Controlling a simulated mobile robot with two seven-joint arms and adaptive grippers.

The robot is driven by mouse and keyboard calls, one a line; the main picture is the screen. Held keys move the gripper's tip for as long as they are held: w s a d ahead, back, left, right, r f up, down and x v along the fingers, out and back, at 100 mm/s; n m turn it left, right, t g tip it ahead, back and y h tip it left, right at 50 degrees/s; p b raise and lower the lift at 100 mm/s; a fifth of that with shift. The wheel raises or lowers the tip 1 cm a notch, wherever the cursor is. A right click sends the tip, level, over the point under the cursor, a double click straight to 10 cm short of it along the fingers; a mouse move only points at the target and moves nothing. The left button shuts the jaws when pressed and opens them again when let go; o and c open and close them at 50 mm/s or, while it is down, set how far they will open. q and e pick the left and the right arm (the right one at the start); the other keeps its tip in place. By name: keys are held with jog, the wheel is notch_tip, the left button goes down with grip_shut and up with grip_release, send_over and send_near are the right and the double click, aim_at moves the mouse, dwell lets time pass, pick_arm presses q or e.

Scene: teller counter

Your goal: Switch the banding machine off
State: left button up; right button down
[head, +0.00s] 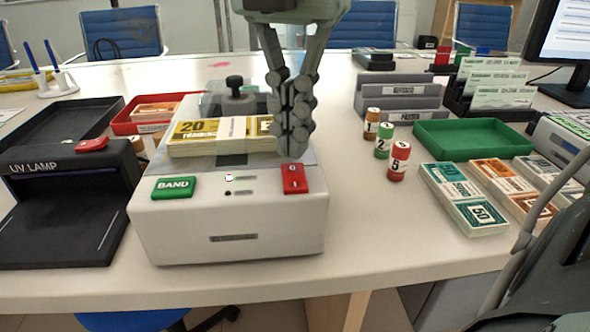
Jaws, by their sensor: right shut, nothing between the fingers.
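The banding machine (235,232) is a pale box on the counter, near its front edge. A green BAND button (173,187) is at its front left. A red switch (293,179) with white markings is at its front right; I cannot clearly read its position. Between them are two small indicators, the upper one (229,177) bright white and the lower one dark. A banded stack of yellow notes (222,134) lies on the machine's top. My right gripper (292,150) points down, shut and empty, just behind the red switch; I cannot tell whether it touches. My left gripper is not in view.
A black UV lamp (65,205) stands close on the left. Three note rolls or stamps (383,141), a green tray (472,139) and note stacks (463,198) are on the right. Grey file holders (402,93) stand behind.

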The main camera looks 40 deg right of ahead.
aim_at(292, 167)
jog(key=shift+f+b, duration=1.05)
jog(key=shift+f, duration=0.05)
dwell(0.6)
jog(key=shift+r+p, duration=2.35)
jog(key=shift+r, duration=1.15)
